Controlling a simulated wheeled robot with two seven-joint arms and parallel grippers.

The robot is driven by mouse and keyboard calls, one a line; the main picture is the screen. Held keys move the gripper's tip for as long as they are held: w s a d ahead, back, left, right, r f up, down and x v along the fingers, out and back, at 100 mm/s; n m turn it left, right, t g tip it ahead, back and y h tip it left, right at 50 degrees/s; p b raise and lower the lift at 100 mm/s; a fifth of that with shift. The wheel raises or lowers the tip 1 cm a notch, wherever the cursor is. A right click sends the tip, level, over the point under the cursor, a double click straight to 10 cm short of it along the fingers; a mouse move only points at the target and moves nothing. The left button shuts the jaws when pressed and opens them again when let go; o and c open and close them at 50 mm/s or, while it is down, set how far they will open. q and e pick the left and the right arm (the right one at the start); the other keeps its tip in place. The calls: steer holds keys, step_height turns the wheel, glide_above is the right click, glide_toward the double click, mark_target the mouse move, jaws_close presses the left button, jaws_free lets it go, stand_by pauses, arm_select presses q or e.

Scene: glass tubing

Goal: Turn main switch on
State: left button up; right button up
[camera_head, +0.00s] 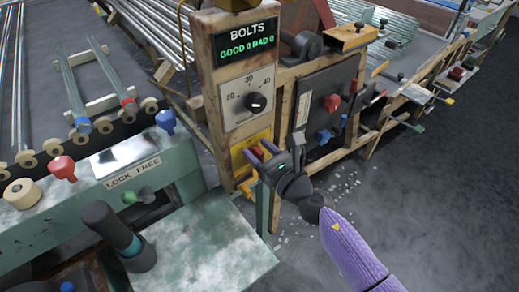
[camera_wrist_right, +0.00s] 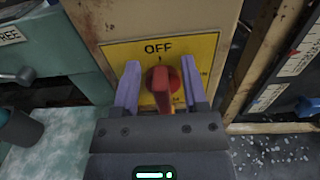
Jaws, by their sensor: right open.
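The main switch is a red rotary knob (camera_wrist_right: 163,85) on a yellow plate (camera_wrist_right: 205,50) marked OFF at the top. In the right wrist view its red handle slants toward the lower right. In the head view the red knob (camera_head: 258,152) sits low on the post under the dial. My right gripper (camera_wrist_right: 160,85) is open, with one purple finger on each side of the knob. I cannot tell whether the fingers touch it. It also shows in the head view (camera_head: 262,153), reaching in from the lower right. My left gripper is not in view.
A BOLTS display (camera_head: 247,40) and a numbered dial (camera_head: 256,102) are on the post above the switch. A green bench (camera_head: 210,245) with a LOCK FREE label (camera_head: 133,173) stands at left. A dark panel with a red knob (camera_head: 332,103) is at right.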

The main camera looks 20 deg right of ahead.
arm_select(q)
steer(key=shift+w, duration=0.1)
arm_select(e)
jaws_close()
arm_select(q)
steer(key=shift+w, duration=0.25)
